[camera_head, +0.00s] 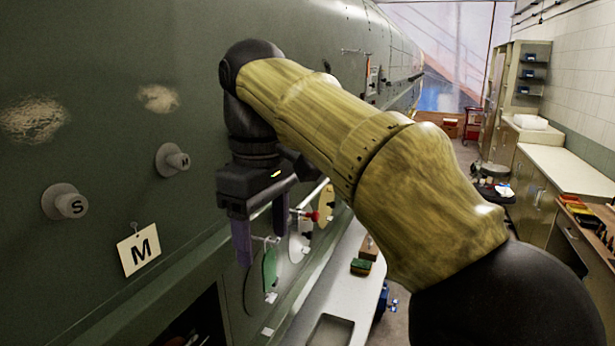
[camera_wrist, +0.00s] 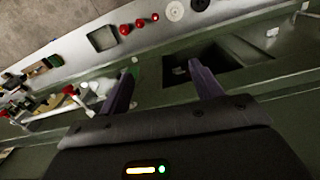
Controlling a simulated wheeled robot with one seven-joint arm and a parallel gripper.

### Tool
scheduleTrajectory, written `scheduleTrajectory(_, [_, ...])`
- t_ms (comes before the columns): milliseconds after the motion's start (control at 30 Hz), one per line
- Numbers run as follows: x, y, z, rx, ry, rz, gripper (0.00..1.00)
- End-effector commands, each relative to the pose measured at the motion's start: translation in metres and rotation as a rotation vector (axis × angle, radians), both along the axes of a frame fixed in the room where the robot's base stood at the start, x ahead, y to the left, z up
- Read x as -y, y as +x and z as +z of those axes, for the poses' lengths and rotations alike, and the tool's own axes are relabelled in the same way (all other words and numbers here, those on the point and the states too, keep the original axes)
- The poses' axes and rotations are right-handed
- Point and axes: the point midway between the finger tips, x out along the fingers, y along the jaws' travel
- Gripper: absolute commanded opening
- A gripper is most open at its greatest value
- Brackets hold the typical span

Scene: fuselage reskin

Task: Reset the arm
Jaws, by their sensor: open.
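My arm (camera_head: 310,120) reaches across the head view from the lower right toward the green fuselage wall (camera_head: 110,60). My gripper (camera_head: 262,232) hangs at its end, pointing down, close beside the wall. In the wrist view my gripper (camera_wrist: 160,85) shows two purple fingers spread apart with nothing between them. Beyond the fingers lie the green wall and a dark rectangular opening (camera_wrist: 225,62). The head view shows part of the wall hidden behind my arm.
Two round knobs, marked S (camera_head: 66,203) and H (camera_head: 173,160), stick out of the wall above a card marked M (camera_head: 138,250). Coloured plates (camera_head: 270,268) hang beside my gripper. A pale bench (camera_head: 345,290) runs below. Cabinets (camera_head: 545,195) line the right side; the aisle floor lies between.

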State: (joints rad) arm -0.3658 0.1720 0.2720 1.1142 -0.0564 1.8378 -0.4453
Motion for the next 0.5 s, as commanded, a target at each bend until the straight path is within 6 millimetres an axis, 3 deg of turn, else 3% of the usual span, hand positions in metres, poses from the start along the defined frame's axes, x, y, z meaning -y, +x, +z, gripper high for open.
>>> scheduleTrajectory(267, [0.019,0.027,-0.054,0.02,0.009,-0.143,0.65])
scheduleTrajectory(500, [0.056,0.048,-0.135,0.055,0.03,-0.345,0.65])
